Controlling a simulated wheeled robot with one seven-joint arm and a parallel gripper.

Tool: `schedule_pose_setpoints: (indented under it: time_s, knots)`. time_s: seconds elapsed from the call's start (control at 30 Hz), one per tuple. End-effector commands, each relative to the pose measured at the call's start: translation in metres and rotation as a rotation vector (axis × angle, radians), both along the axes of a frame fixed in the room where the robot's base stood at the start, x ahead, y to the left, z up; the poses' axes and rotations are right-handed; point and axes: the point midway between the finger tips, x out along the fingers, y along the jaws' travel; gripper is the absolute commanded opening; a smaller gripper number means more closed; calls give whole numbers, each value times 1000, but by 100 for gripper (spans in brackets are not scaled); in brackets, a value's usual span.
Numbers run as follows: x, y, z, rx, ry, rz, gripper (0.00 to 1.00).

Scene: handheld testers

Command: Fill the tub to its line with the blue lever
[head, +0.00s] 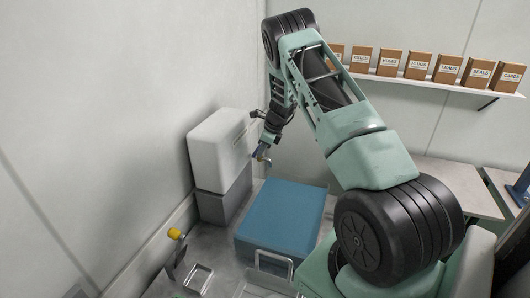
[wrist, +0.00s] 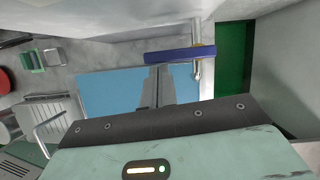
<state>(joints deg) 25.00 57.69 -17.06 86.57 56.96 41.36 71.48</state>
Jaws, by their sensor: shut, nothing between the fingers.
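The blue lever (wrist: 180,55) is a bar on a pale metal spout or post in the wrist view. In the head view, a small blue part (head: 258,153) shows by my fingertips, beside the white dispenser (head: 218,148). My gripper (head: 265,149) is shut and empty. Its fingers (wrist: 157,84) point at the lever's middle in the wrist view; I cannot tell whether they touch it. I cannot make out the tub or its line for certain. A dark green panel or opening (wrist: 235,70) shows right of the lever.
A large blue block (head: 285,212) stands on the grey bench, right of the dispenser. A yellow knob (head: 175,233) on a dark stand is at front left. Several labelled boxes (head: 418,65) line the wall shelf (head: 445,91). The left wall is close to the dispenser.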

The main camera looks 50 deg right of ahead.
Motion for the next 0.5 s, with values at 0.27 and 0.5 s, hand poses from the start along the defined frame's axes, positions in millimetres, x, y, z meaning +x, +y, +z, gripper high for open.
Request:
schedule_pose_setpoints:
  time_s: [0.27,0.5]
  knots:
    - [0,-1,1,0,0,0,0]
    - [-3,-6,0,0,0,-1,0]
